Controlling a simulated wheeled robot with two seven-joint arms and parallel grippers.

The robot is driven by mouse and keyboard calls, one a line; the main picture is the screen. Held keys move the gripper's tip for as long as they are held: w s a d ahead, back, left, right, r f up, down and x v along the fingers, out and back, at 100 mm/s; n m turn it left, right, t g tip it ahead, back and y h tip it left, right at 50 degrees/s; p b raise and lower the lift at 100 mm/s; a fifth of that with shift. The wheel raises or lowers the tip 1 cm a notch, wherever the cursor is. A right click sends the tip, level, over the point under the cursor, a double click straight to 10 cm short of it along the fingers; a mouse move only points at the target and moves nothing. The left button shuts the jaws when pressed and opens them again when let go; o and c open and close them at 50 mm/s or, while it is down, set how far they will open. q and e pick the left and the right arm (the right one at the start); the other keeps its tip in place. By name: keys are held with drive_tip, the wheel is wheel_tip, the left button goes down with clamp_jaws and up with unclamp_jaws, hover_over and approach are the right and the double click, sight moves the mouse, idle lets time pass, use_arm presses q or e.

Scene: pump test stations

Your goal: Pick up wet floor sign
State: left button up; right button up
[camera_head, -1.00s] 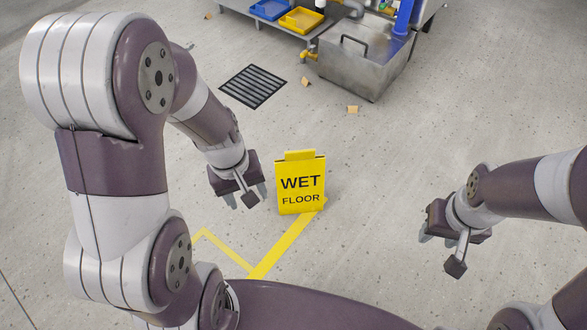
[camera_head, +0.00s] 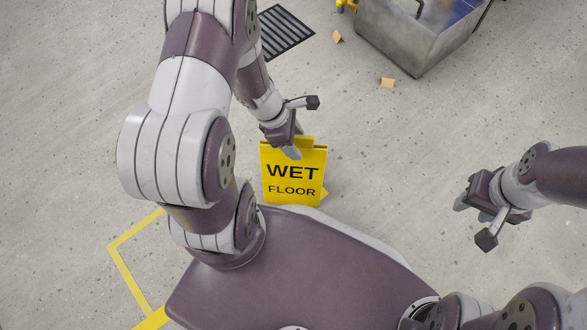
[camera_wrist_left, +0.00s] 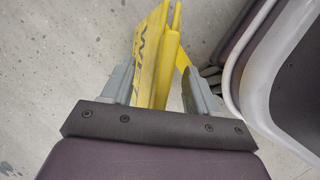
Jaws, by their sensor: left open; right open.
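The yellow wet floor sign (camera_head: 293,178) stands upright on the floor just in front of my base, its black "WET FLOOR" lettering facing me in the head view. My left gripper (camera_head: 291,149) is at the top edge of the sign. In the left wrist view the sign (camera_wrist_left: 155,60) shows edge-on between the two grey fingers of my left gripper (camera_wrist_left: 160,85), which are apart. I cannot tell whether either finger touches it. My right gripper (camera_head: 476,206) is open and empty, out to the right over bare floor.
A metal tank (camera_head: 412,35) stands at the top right, with small tan pieces (camera_head: 388,83) on the floor near it. A floor drain grate (camera_head: 284,32) lies at the top. Yellow floor tape (camera_head: 125,268) runs at the left. The floor between sign and right gripper is clear.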

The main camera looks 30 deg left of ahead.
use_arm(q)
drive_tip(key=shift+x, duration=0.75)
drive_tip(key=shift+r, duration=0.15)
clamp_jaws()
drive_tip(key=shift+r, duration=0.15)
